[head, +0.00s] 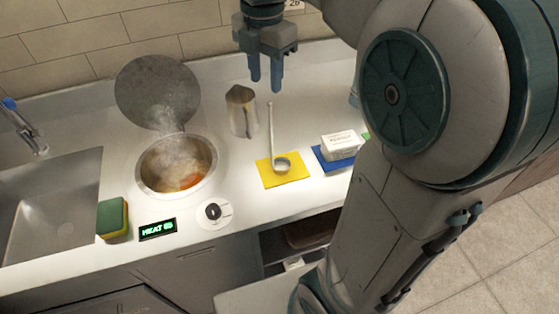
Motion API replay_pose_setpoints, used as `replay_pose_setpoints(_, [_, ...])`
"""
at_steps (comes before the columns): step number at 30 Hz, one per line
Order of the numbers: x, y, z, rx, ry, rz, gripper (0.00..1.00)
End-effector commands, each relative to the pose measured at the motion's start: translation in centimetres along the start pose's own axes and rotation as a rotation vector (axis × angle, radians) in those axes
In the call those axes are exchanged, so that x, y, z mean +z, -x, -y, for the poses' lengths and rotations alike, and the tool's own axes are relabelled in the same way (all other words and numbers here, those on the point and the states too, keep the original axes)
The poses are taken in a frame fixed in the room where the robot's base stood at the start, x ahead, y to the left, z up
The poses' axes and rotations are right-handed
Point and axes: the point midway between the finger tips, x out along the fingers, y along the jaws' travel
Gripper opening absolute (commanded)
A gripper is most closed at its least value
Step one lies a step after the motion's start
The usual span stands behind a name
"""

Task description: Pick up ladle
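A metal ladle (271,129) lies on the counter. Its bowl (282,165) rests on a yellow mat (288,181) and its long thin handle points toward the back wall. My gripper (265,88) hangs above the counter, in the picture just above the handle's far end, and seems apart from it. Its two blue-grey fingers point down with a small gap between them. Nothing shows between the fingers.
A steaming well (144,178) with orange sauce is at left, a round lid (158,92) behind it. A metal pitcher (241,112) stands left of the ladle. A white box (341,147) sits on a blue mat (326,164) at right. A sponge (112,218) and a sink (52,206) are far left.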

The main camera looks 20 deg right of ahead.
Motion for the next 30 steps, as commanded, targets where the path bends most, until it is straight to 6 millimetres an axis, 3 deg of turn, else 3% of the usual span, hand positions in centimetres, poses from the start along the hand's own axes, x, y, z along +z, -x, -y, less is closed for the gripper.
replay_pose_setpoints(3, [0.0,-2.6,0.1,-0.004,-0.001,-0.002,0.38])
replay_pose_setpoints(9, [0.1,-5.7,0.1,-0.002,-0.003,-0.001,0.38])
replay_pose_setpoints(16, [0.3,-7.3,0.0,-0.002,-0.004,-0.001,0.38])
replay_pose_setpoints(24, [1.1,-11.1,0.0,-0.002,-0.003,-0.001,0.38])
replay_pose_setpoints(30, [1.1,-11.8,-0.1,0.001,-0.004,0.000,0.38])
